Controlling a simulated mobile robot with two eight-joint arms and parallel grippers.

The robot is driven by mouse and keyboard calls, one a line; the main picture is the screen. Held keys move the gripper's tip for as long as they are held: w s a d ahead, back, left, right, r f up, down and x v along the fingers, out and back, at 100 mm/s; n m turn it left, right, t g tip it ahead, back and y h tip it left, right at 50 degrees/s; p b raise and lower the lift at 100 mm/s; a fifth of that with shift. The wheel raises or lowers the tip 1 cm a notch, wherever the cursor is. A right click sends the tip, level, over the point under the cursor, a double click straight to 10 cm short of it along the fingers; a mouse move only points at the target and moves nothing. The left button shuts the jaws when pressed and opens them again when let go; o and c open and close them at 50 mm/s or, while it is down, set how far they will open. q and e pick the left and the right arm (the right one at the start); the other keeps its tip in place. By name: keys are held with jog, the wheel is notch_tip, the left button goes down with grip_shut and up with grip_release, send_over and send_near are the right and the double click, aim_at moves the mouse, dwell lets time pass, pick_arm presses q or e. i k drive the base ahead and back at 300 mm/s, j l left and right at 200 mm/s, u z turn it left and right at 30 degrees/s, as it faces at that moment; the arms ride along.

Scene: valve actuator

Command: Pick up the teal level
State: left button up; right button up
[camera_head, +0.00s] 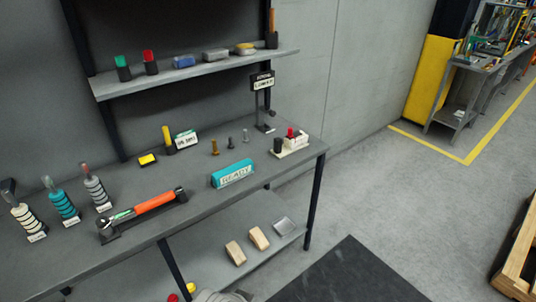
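A teal bar-shaped block (232,173) lies near the front edge of the grey workbench, right of centre. It is the thing that best fits the teal level. Its front face carries a pale label with lettering, which seems to read "READY". It lies flat, and nothing touches or covers it. Neither of my grippers shows in the head view. A grey rounded shape at the bottom edge is cut off, and I cannot tell what it is.
Left of it on the workbench (190,213) lies an orange-handled tool (153,202). Several upright banded items, one teal (62,205), stand farther left. Small bolts (230,142) stand behind the block, and a white tray (291,147) is to its right. A shelf (200,72) hangs above.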

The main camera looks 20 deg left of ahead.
aim_at(223, 176)
jog(key=i+l+u, duration=0.25)
jog(key=i+u, duration=0.2)
jog(key=i+l+u, duration=0.4)
jog(key=i, duration=0.25)
jog(key=i+l+u, duration=0.15)
jog(key=u, duration=0.3)
jog(key=i+l+u, duration=0.15)
jog(key=u, duration=0.35)
jog(key=i+l+u, duration=0.1)
jog(key=l+u, duration=0.35)
jog(key=i+l+u, duration=0.15)
jog(key=u, duration=0.2)
jog(key=l+u, duration=0.35)
jog(key=i+l+u, duration=0.1)
jog(key=l+u, duration=0.2)
